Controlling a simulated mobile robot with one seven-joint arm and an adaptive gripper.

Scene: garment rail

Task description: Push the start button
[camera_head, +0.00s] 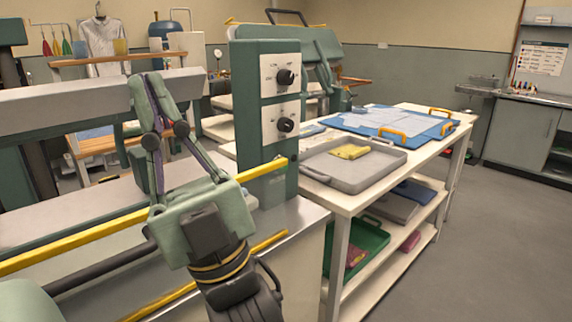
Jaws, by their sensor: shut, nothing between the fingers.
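A green control post (242,95) stands right of my gripper. It carries two pale panels, an upper one (268,72) and a lower one (270,132), each with a black round knob; these are the upper knob (285,77) and the lower knob (285,125). Small markings surround the knobs but are too small to read. I cannot make out a separate start button. My gripper (152,88) is shut and empty, fingers pointing up and away, in front of the long grey-and-green press. It is left of the panels and apart from them.
Yellow bars (80,246) run along the press front. A white table (345,200) on the right holds a grey tray (390,172) with a yellow cloth and a blue board (372,128). A green crate (365,245) sits on its lower shelf. Floor at right is clear.

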